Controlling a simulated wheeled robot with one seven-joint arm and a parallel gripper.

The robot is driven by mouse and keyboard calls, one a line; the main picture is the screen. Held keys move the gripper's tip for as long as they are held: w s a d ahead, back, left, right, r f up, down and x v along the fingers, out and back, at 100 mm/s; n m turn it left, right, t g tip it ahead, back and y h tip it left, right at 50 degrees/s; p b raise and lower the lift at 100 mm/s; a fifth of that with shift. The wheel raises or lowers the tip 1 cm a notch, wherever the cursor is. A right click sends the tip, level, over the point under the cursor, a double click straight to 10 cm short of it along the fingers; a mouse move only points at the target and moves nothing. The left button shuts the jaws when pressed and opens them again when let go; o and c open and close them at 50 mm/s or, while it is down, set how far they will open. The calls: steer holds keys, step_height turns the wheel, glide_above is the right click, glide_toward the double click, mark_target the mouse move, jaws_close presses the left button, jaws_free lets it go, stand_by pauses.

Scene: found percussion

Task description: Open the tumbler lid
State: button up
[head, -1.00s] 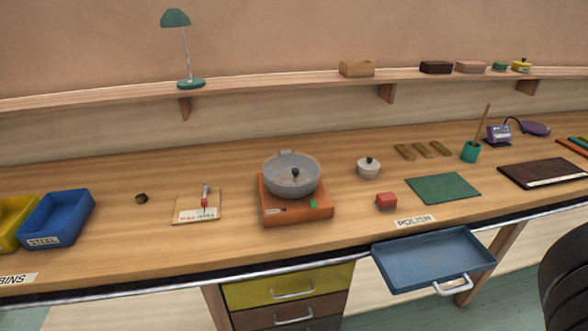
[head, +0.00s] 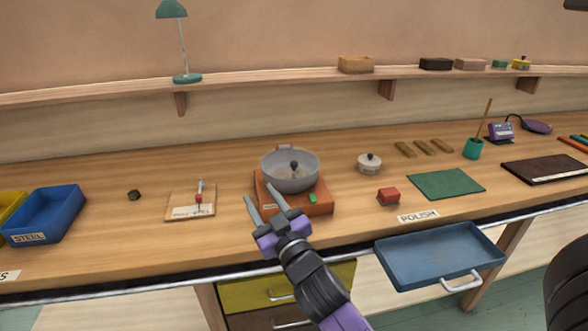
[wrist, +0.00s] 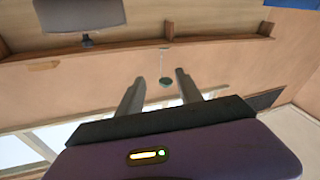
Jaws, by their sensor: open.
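The tumbler has an orange base (head: 322,203) with a green button (head: 312,198) on its front and a round grey drum (head: 290,186) on top. Its grey lid (head: 275,164) sits on the drum, with a dark knob (head: 294,165) at the middle and a small tab at the back rim. The lid looks shut. My gripper (head: 259,193) is open and empty at the tumbler's front left. One finger overlaps the base in the head view; I cannot tell whether they touch.
A card with a red-tipped tool (head: 199,196) lies left of the tumbler. A small white lidded pot (head: 369,163) and a red block (head: 388,196) stand to its right. A lamp (head: 184,45) stands on the shelf.

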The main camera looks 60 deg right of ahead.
mark_target(295, 166)
steer(key=d+m+g+h, duration=0.1)
steer(key=d+m+g, duration=0.1)
steer(key=d, duration=0.2)
steer(key=d+f+m+g+h, duration=0.1)
steer(key=d+m+g+h, duration=0.1)
steer(key=d, duration=0.2)
steer(key=s+d+m+g+h, duration=0.1)
steer(key=d+m+g+h, duration=0.1)
steer(key=d, duration=0.3)
steer(key=shift+f+m+g, duration=0.4)
steer(key=shift+m+g, duration=0.1)
steer(key=shift+g, duration=0.1)
steer(key=shift+s+d+f+m, duration=0.1)
steer(key=shift+s+d+m, duration=0.1)
steer(key=shift+s+m, duration=0.1)
steer(key=shift+p+x, duration=0.95)
steer(key=shift+x, duration=2.9)
steer(key=shift+f, duration=0.1)
jaws_close()
